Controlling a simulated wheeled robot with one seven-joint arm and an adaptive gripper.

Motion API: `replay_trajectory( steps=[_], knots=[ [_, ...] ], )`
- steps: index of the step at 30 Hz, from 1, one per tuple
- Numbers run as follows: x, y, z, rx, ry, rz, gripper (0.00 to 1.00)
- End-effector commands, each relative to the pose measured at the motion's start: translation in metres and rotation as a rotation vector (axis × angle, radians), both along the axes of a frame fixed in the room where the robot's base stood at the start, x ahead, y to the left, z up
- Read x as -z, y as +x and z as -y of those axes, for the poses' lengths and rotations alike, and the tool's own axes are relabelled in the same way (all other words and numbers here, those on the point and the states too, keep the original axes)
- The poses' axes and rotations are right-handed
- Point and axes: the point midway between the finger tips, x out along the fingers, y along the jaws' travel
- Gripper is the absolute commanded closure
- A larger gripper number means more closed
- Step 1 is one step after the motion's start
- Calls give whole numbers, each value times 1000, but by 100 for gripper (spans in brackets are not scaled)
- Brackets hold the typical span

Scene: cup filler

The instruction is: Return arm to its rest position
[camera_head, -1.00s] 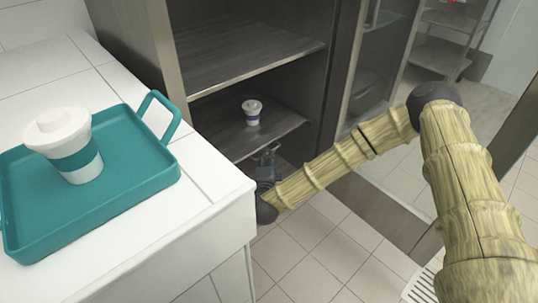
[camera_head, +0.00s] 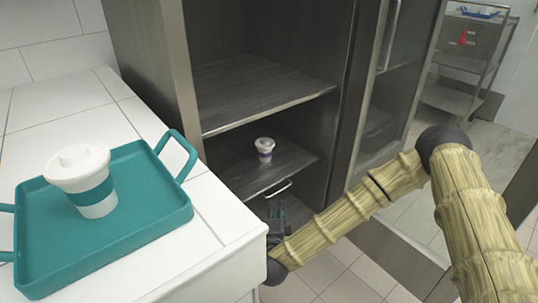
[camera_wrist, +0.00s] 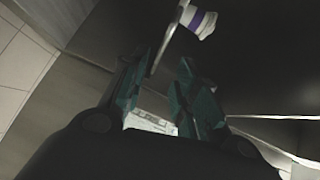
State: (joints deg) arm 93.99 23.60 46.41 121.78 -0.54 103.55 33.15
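My arm reaches from the right edge toward the cabinet in the head view. My gripper (camera_head: 277,208) is at its end, beside the counter's edge and below the shelf with the small cup. In the wrist view my gripper (camera_wrist: 163,65) has two teal-dark fingers with a gap between them, and nothing is clearly held there. A white cup with a purple band (camera_head: 264,149) stands upright on the lower cabinet shelf, apart from the gripper; it also shows at the top of the wrist view (camera_wrist: 199,22).
A teal tray (camera_head: 145,235) with handles lies on the white tiled counter (camera_head: 65,108), holding a lidded white cup with a teal band (camera_head: 90,184). The dark cabinet (camera_head: 265,90) has open shelves. A pale metal handle (camera_head: 279,188) shows near my gripper. Floor is free below.

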Motion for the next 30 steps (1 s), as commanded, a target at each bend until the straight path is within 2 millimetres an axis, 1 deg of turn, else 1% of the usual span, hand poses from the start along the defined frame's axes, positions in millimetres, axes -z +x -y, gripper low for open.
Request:
replay_trajectory(
  steps=[2, 5, 8, 11, 12, 14, 16, 17, 18, 20, 21, 23, 24, 26, 27, 30],
  knots=[
    [2, -1, -1, -7, -5, -6, 70],
    [16, -10, -7, -52, -37, -44, 70],
    [42, -29, -18, -144, -102, -119, 70],
    [77, -58, -26, -265, -191, -224, 70],
    [91, -71, -28, -316, -228, -266, 70],
    [112, -91, -29, -388, -284, -330, 70],
    [134, -116, -28, -472, -348, -404, 70],
    [144, -127, -26, -507, -373, -437, 70],
    [156, -142, -23, -554, -409, -480, 70],
    [172, -164, -16, -623, -461, -544, 70],
    [182, -180, -11, -668, -496, -586, 70],
    [196, -203, -1, -733, -545, -651, 70],
    [204, -218, 7, -776, -578, -693, 70],
    [216, -242, 20, -840, -624, -758, 70],
    [222, -257, 29, -881, -654, -801, 70],
    [234, -295, 56, -980, -723, -911, 70]
  ],
)
